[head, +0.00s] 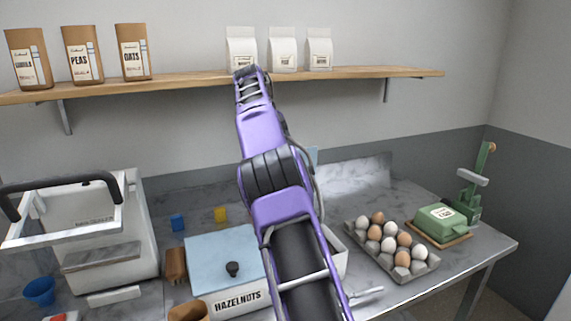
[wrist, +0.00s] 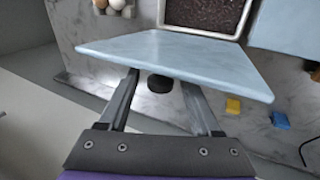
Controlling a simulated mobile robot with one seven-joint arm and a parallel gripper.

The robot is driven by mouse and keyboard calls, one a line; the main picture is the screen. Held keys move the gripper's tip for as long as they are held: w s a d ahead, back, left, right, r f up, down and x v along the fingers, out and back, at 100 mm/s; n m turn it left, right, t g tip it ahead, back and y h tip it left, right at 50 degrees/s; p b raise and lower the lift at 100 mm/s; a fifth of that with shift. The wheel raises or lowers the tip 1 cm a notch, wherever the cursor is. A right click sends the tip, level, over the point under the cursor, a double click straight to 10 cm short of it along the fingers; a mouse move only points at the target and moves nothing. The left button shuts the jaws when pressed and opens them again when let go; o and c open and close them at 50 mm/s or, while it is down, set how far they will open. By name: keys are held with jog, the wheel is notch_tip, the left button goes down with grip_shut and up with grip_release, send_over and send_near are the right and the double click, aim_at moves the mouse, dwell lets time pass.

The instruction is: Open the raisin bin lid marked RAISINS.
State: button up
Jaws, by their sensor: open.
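In the wrist view a light blue lid (wrist: 175,52) stands tilted up away from an open bin (wrist: 162,14) with dark, raisin-like contents (wrist: 205,12). The lid's black knob (wrist: 160,84) lies between the spread fingers of my gripper (wrist: 160,79). My gripper is open; I cannot tell whether a finger touches the lid. No RAISINS label is readable. In the head view my arm hides my gripper and most of the bin (head: 336,258) right of the HAZELNUTS bin; a small light blue patch (head: 313,155) shows beside my arm.
The HAZELNUTS bin (head: 238,300) has its blue lid (head: 215,256) shut. An egg carton (head: 358,236) and a green dish (head: 440,221) are at right. A shelf (head: 190,80) with bags spans the wall behind my arm.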

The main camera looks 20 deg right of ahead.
jog(key=shift+a+r, duration=0.25)
jog(key=shift+r, duration=0.45)
jog(key=s+a, duration=0.1)
jog(key=a, duration=1.1)
jog(key=shift+s+a+b, duration=0.15)
jog(key=shift+b, duration=0.25)
jog(key=shift+r, duration=0.1)
